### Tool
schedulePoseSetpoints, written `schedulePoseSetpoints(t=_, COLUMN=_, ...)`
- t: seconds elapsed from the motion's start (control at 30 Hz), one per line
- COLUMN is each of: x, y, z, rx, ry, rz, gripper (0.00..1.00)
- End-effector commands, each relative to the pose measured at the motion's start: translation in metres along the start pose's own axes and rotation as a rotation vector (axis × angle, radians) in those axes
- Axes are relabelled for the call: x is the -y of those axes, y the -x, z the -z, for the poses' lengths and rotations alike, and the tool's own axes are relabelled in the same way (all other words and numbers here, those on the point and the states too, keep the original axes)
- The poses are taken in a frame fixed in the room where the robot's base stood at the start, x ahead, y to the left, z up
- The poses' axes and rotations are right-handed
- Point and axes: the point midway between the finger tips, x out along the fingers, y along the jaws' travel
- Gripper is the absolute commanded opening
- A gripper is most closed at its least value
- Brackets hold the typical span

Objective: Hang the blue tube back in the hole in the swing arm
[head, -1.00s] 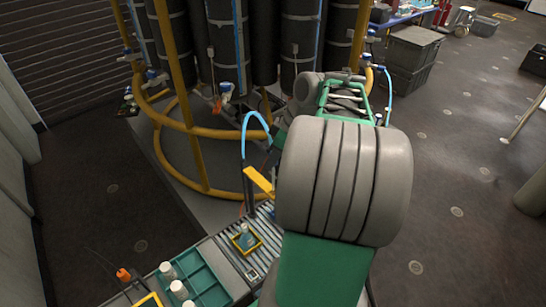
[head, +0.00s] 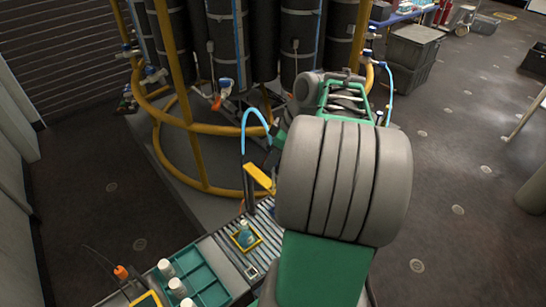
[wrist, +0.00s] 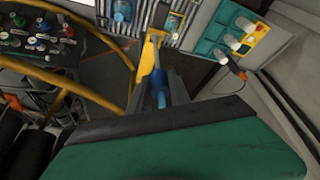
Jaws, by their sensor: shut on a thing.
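The blue tube (head: 246,121) arcs in the head view from the dark upright post over towards my arm. In the wrist view a blue piece of it (wrist: 161,99) shows between the fingers of my gripper (wrist: 163,88), which is shut on it. The yellow swing arm (head: 258,177) sticks out near the post, and it also shows in the wrist view (wrist: 148,58), just beyond my fingertips. The hole in it is not clear in either view. I cannot tell whether the tube touches the swing arm. My forearm hides the gripper in the head view.
A yellow rail ring (head: 215,132) surrounds tall dark cylinders behind the swing arm. Below is a ribbed conveyor with a bottle (head: 244,234) in a yellow-edged holder. A teal tray (head: 205,284) with white-capped containers stands at the lower left.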

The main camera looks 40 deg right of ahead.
Motion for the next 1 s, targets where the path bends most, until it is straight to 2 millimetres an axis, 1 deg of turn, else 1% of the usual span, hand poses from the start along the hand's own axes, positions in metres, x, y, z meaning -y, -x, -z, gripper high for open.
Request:
schedulePoseSetpoints(t=0.1, x=0.000, y=-0.005, z=-0.002, rx=0.000, ry=0.000, rz=0.000, gripper=0.00)
schedulePoseSetpoints(t=0.47, x=0.000, y=-0.006, z=-0.002, rx=0.000, ry=0.000, rz=0.000, gripper=0.00)
schedulePoseSetpoints(t=1.0, x=0.000, y=-0.026, z=-0.011, rx=0.000, ry=0.000, rz=0.000, gripper=0.00)
